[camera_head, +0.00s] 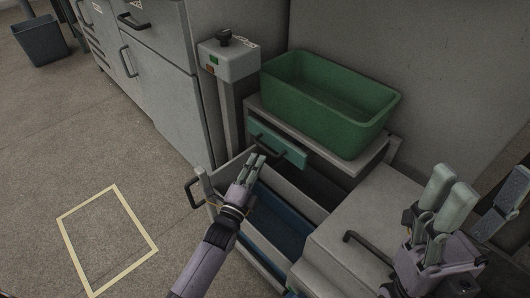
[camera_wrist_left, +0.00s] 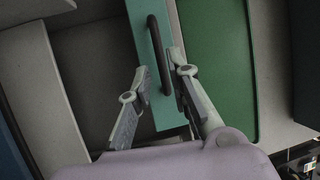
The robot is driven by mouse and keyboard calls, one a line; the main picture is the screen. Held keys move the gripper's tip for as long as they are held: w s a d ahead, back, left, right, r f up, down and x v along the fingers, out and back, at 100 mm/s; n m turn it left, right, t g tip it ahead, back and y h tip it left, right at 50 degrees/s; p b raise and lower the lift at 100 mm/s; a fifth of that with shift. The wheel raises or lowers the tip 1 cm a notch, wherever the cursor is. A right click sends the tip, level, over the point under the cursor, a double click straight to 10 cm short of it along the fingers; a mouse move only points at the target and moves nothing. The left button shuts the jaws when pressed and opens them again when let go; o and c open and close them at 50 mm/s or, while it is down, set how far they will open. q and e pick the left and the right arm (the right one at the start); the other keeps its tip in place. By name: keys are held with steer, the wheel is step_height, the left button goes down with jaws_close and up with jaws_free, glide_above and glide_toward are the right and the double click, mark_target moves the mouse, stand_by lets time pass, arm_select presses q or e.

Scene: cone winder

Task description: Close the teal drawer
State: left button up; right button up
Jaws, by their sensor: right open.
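The teal drawer (camera_head: 291,153) is under the top that carries the green bin, and its front also shows in the left wrist view (camera_wrist_left: 146,45). How far it stands out is hard to tell. Its dark bar handle (camera_wrist_left: 153,35) runs along the front. My left gripper (camera_head: 256,158) is just in front of the teal drawer. In the left wrist view its two fingers are apart, with the handle appearing between the fingertips (camera_wrist_left: 160,64); contact cannot be told. My right gripper (camera_head: 449,189) is open and empty at the lower right, away from the drawer.
A large green bin (camera_head: 320,118) stands above the teal drawer. A lower drawer with a blue interior (camera_head: 277,222) is pulled out beneath my left gripper. A grey control box (camera_head: 230,63) on a post stands left of it.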

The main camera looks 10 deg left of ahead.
mark_target(265, 148)
arm_select(q)
steer(key=b+x, duration=0.1)
steer(key=x, duration=0.5)
steer(key=shift+w+b, duration=0.15)
steer(key=shift+b, duration=0.15)
steer(key=shift+c, duration=0.2)
jaws_close()
